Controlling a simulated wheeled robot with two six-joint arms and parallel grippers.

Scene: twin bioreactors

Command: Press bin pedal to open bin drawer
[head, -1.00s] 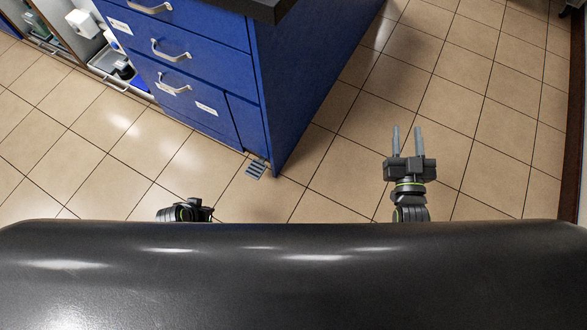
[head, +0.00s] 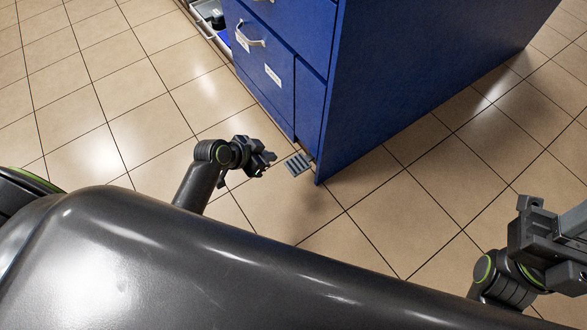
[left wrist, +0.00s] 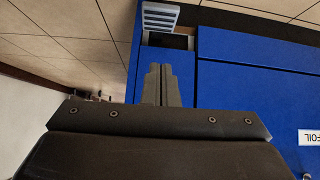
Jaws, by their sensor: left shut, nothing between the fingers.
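The bin pedal (head: 298,164) is a small grey ribbed plate just above the floor at the foot of the blue cabinet's near corner. It also shows at the top of the left wrist view (left wrist: 160,18). A narrow blue panel (head: 309,108), flush with the cabinet front, is above the pedal; I take it as the bin drawer front. My left gripper (head: 270,158) is shut and empty, just left of the pedal with a small gap in the head view. Its closed fingers (left wrist: 162,85) point toward the pedal. My right gripper (head: 548,222) is partly cut off at the right edge.
The blue cabinet (head: 420,70) stands close ahead, with labelled drawers and a metal handle (head: 250,36). A white open shelf (head: 207,12) with items is at the back left. The tiled floor (head: 110,110) is clear left and right of the cabinet.

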